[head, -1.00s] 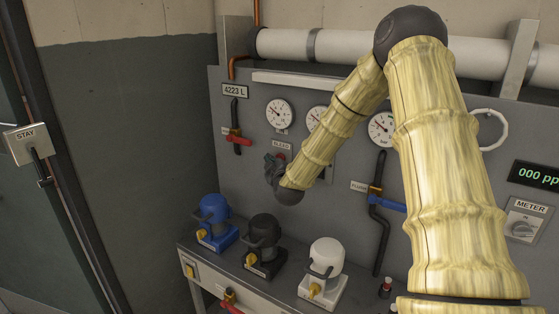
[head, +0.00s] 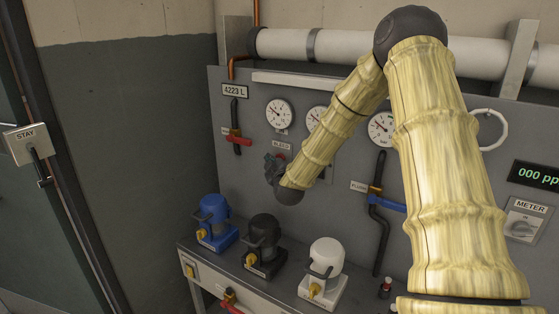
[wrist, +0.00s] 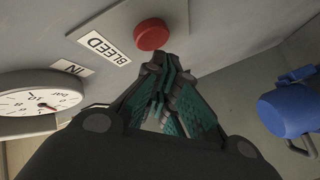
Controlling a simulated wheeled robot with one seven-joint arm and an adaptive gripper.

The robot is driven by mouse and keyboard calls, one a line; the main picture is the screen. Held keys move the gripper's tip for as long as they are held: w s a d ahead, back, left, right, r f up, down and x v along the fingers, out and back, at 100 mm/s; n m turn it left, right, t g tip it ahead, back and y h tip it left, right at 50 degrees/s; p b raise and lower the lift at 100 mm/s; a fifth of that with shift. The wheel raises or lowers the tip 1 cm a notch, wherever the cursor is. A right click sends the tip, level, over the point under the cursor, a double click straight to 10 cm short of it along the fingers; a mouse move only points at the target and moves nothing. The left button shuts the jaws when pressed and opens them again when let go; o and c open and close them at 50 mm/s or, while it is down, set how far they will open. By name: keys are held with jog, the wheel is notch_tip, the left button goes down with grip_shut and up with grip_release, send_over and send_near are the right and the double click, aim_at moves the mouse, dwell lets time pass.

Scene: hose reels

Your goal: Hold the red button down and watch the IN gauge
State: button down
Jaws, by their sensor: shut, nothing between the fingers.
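The red button (wrist: 151,34) sits on the grey panel beside the BLEED label (wrist: 104,46) in the wrist view. My gripper (wrist: 166,62) is shut and empty, its fingertips at the button's edge in the picture; I cannot tell whether they touch it. In the head view my gripper (head: 275,164) is at the panel under the BLEED label and mostly covers the button. The IN gauge (wrist: 38,103), a white dial beside the IN label, is partly cut off in the wrist view. It also shows in the head view (head: 279,113); its exact reading is too small to tell.
Blue (head: 213,222), black (head: 264,244) and white (head: 325,272) canisters with yellow taps stand on the bench below. A red-handled valve (head: 238,139) is left of the gauges. A blue-handled valve (head: 390,203) is to the right. My arm hides part of the panel.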

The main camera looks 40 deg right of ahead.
jog(key=shift+w+d, duration=0.35)
jog(key=shift+d, duration=0.55)
dwell(2.8)
jog(key=shift+a, duration=0.15)
dwell(1.0)
jog(key=shift+s+a, duration=0.35)
jog(key=shift+a, duration=0.45)
jog(key=shift+a, duration=0.1)
jog(key=shift+s+a+b, duration=0.15)
jog(key=shift+s+a, duration=0.15)
jog(key=shift+a, duration=0.45)
jog(key=shift+s+a+b, duration=0.1)
jog(key=shift+s+a, duration=0.25)
jog(key=shift+a, duration=0.4)
jog(key=shift+s+a+b, duration=0.15)
jog(key=shift+s+a, duration=0.15)
jog(key=shift+a, duration=0.45)
